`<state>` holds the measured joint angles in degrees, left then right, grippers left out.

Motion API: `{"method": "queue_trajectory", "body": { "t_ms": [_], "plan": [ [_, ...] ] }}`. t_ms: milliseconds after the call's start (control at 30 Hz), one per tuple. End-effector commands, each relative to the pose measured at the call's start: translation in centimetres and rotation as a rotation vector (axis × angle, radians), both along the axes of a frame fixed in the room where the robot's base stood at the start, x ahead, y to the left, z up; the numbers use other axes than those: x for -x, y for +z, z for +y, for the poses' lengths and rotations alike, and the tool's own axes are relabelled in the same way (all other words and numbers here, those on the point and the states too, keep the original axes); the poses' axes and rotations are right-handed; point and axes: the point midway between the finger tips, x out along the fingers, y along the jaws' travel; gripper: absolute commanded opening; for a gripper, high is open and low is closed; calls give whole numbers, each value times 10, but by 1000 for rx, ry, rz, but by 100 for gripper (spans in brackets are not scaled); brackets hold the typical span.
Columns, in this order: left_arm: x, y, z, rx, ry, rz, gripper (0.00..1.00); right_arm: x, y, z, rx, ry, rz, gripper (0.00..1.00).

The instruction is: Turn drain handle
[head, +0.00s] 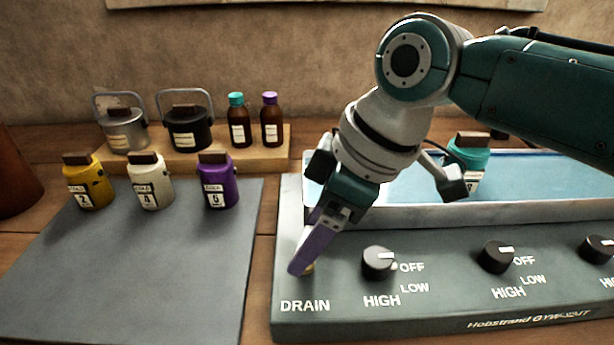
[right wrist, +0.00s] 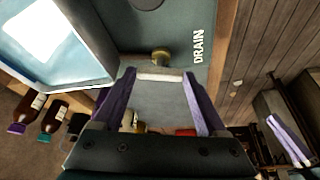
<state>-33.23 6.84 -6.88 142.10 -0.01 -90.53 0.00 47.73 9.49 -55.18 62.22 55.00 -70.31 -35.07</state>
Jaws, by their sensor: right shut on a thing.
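The drain handle is a pale bar (right wrist: 160,74) on a brass stem (right wrist: 160,55), beside the DRAIN label in the right wrist view. In the head view only a bit of brass (head: 309,268) shows at the front left of the grey-green panel (head: 340,310). My right gripper (head: 300,266) reaches down to it with purple fingers. In the right wrist view the fingertips (right wrist: 160,75) are shut on the ends of the bar. Purple fingers that look like my left gripper's (right wrist: 287,140) show at the right edge there; their opening is unclear.
Black knobs (head: 378,262) (head: 497,256) sit right of the handle. Yellow (head: 90,188), white (head: 150,188) and purple (head: 218,188) jars stand by the grey mat (head: 140,270), whose front is clear.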

Motion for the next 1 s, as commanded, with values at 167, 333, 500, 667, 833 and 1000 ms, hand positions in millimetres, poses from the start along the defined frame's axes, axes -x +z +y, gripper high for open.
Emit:
{"method": "queue_trajectory", "body": {
  "t_ms": [167, 333, 500, 667, 833, 1000],
  "plan": [
    [0, -22, 0, 0, 0, 0, 0, -2, -5, -1, 2, 132, -1, 19],
    [0, -34, 0, 0, 0, 0, 0, -3, -4, -1, 3, 227, -2, 19],
    [0, -40, 0, 0, 0, 0, 0, -3, -3, -1, 4, 286, -1, 19],
    [0, -43, 0, 0, 0, 0, 0, -3, -2, -1, 4, 314, -2, 19],
    [0, -43, 0, 0, 0, 0, 0, -3, -1, -1, 5, 323, -1, 19],
    [0, -43, 0, 0, 0, 0, 0, -3, -1, -1, 5, 323, -1, 19]
  ]
}}
